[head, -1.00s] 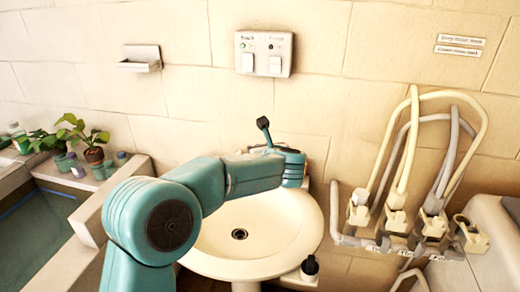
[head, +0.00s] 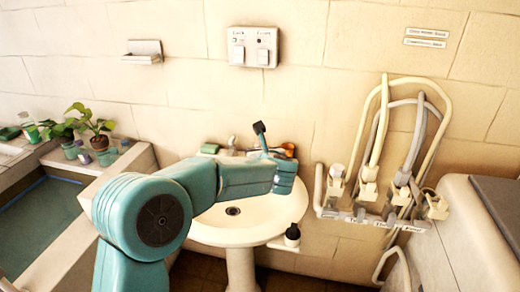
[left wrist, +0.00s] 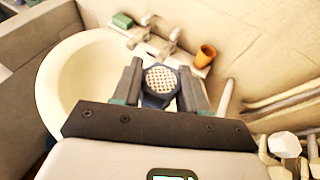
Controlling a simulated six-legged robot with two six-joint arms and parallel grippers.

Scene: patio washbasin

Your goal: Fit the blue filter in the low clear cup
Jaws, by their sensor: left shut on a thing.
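My left gripper (left wrist: 160,88) is shut on the blue filter (left wrist: 161,80), a round blue piece with a pale mesh face. In the left wrist view it is held between the two dark fingers, above the back part of the white washbasin (left wrist: 58,85). In the head view my left arm reaches across the washbasin (head: 250,236), and its fingertips and the filter are hidden behind the wrist. I cannot make out the low clear cup in either view. My right gripper is not in view.
An orange cup (left wrist: 205,56), a tap (left wrist: 150,35) and a green block (left wrist: 122,20) stand along the basin's back ledge. A dark bottle (head: 292,235) stands at the basin's right. Pale hoses (head: 384,130) hang on the right wall. Potted plants (head: 97,125) stand at left.

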